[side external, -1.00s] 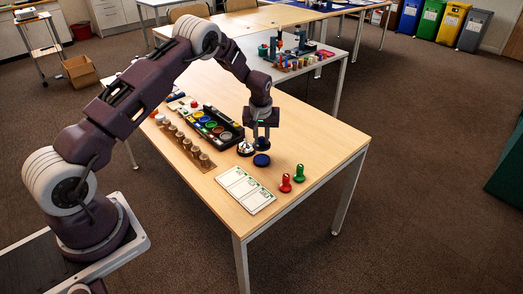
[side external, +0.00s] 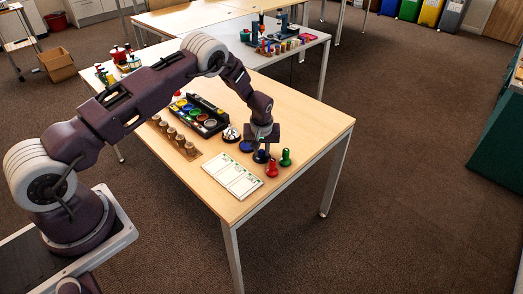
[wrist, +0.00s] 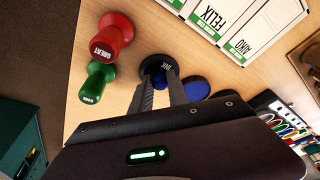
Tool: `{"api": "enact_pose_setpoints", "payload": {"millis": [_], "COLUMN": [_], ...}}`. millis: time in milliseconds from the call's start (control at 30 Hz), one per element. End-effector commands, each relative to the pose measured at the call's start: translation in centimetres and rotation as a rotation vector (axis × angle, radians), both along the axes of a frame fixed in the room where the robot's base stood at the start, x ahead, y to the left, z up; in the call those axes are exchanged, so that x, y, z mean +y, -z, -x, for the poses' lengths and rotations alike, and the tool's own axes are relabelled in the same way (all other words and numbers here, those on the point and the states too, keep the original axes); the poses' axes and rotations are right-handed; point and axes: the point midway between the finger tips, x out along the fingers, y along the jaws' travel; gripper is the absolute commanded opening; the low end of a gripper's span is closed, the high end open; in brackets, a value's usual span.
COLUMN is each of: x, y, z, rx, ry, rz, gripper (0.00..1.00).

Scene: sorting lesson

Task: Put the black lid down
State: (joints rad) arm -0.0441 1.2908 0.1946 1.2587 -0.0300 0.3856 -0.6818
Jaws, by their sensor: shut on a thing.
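The black lid (wrist: 156,64), a round dark disc with small white lettering, shows at my fingertips in the wrist view. A blue part shows between the fingers. In the side view the dark lid (side external: 261,157) is under my gripper (side external: 262,149), close to the red stamp and low over the table. I cannot tell whether it touches the wood. My gripper (wrist: 160,79) is shut on it; the fingers hide part of it. A dark blue disc (side external: 246,146) lies flat just left of it; it also shows in the wrist view (wrist: 195,90).
A red stamp (side external: 272,168) and a green stamp (side external: 286,157) stand close by at the right. A white card sheet (side external: 232,176) lies in front. The right table end is clear.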

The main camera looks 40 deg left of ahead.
Motion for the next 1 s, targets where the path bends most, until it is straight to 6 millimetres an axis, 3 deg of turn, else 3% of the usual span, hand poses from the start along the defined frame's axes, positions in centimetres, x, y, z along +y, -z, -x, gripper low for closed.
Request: {"api": "enact_pose_setpoints", "payload": {"millis": [200,233,333,733,867,1000], "x": [0.0,0.0,0.0,-0.1,-0.6,-1.3], "y": [0.2,0.2,0.2,-0.6,-3.1,-6.8], "z": [0.0,0.0,0.0,0.0,0.5,1.2], "rx": [0.0,0.0,0.0,-0.001,-0.003,-0.005], "ry": [0.0,0.0,0.0,0.0,0.002,0.001], "rz": [0.0,0.0,0.0,0.0,0.0,-0.001], "gripper": [0.0,0.22,0.42,0.42,0.42,0.42]}}
